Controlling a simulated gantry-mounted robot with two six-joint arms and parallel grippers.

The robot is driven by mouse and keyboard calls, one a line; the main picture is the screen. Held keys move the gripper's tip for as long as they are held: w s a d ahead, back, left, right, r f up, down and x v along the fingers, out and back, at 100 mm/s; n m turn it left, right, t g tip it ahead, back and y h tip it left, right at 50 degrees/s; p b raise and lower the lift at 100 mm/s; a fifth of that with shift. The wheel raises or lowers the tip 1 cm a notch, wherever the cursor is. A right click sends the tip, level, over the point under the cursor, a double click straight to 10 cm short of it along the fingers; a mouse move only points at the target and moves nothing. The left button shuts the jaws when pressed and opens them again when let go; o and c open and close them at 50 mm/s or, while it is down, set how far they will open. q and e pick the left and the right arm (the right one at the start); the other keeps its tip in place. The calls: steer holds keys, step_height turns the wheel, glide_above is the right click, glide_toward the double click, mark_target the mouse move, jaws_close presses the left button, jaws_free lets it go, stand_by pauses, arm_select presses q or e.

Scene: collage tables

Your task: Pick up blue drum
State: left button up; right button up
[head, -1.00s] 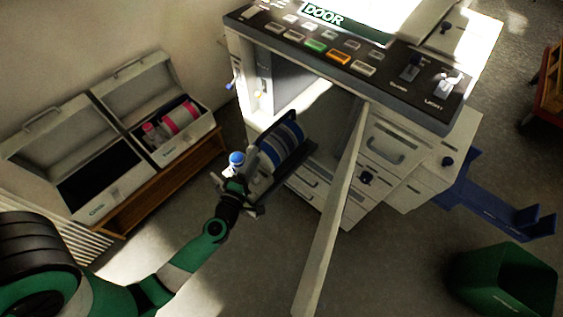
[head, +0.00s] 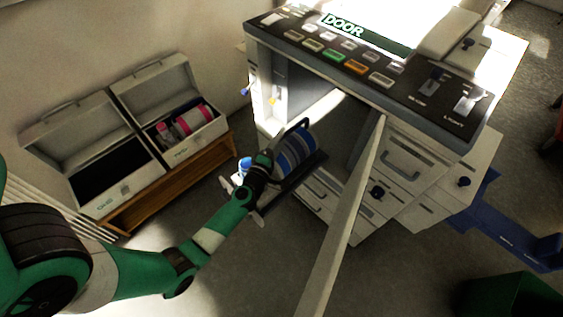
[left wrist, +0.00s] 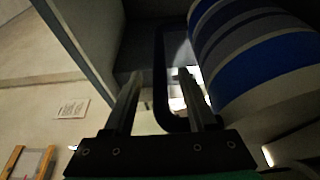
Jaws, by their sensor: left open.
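The blue drum (head: 292,152), with blue, white and grey bands, sits on a dark carrier pulled out in front of the grey machine. It fills the upper right of the left wrist view (left wrist: 262,60). A dark looped handle (left wrist: 162,75) stands beside the drum's face. My left gripper (head: 270,160) is at the drum's near end; its fingertips are hard to see in the head view. In the left wrist view my left gripper (left wrist: 163,88) is open, with the handle between its fingers. I cannot tell whether they touch it. My right gripper is not in view.
The machine's control panel (head: 375,75) overhangs above the drum. An open door panel (head: 340,225) stands right of it. Two open cases sit on a wooden bench (head: 165,190) at left; one holds a pink drum (head: 195,120). A green bin (head: 510,295) is at lower right.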

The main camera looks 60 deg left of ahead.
arm_select(q)
steer(key=shift+w+a, duration=0.35)
steer(key=shift+w, duration=0.1)
steer(key=shift+s+d, duration=0.1)
steer(key=shift+c, duration=0.4)
jaws_close()
stand_by(0.5)
steer(key=shift+r, duration=0.15)
